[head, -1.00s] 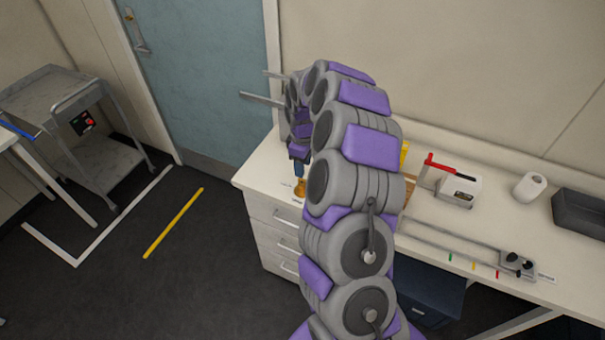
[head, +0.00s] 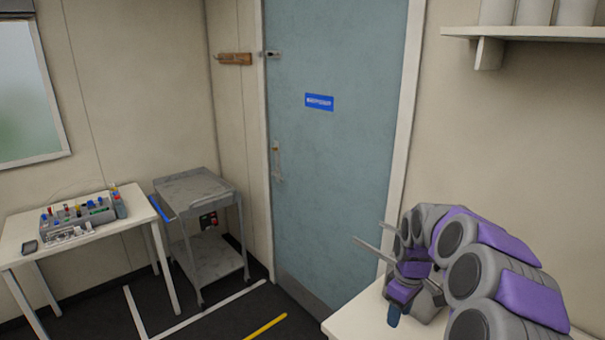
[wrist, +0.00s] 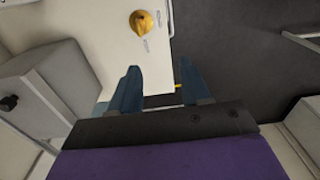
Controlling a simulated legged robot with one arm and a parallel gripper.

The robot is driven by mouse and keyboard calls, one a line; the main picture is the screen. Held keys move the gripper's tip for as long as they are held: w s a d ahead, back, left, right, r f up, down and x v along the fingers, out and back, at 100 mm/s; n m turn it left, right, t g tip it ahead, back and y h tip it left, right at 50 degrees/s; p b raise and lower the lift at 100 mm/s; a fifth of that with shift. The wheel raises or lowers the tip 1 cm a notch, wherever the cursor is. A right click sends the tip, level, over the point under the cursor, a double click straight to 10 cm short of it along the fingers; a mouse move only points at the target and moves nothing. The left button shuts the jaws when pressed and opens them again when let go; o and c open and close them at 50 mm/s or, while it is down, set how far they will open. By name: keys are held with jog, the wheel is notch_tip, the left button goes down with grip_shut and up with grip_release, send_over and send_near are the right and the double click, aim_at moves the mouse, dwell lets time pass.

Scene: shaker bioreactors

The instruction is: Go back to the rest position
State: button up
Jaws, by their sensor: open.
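My gripper shows in the wrist view (wrist: 160,70) as two blue fingers, spread apart with nothing between them. In the head view my gripper (head: 393,315) is at the lower right, a blue finger pointing down over the corner of the white bench (head: 350,322). My arm, grey with purple pads, curves in from the lower right. In the wrist view an orange-yellow round object (wrist: 141,22) stands on the bench top, beyond the fingertips and apart from them.
A blue-grey door (head: 335,150) is behind my arm. A grey cart (head: 210,255) stands left of it. Further left is a white table (head: 130,215) bearing a rack of coloured items (head: 75,215). A shelf (head: 530,32) is at upper right. Dark floor with white and yellow lines is clear.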

jog(key=s+a+r+m+b, duration=0.1)
jog(key=s+a+r, duration=0.2)
jog(key=s+a, duration=0.35)
jog(key=s+a+r+m, duration=0.1)
jog(key=s+a+r, duration=0.25)
jog(key=s, duration=0.65)
jog(key=s+a+f+m+g, duration=0.1)
jog(key=s+m, duration=0.2)
jog(key=s, duration=0.7)
jog(key=s+a+f+m+b, duration=0.1)
jog(key=s+f+m, duration=0.1)
jog(key=s, duration=0.9)
jog(key=shift+s+a+m+g, duration=0.15)
jog(key=shift+a+m+g, duration=0.25)
jog(key=shift+m, duration=0.1)
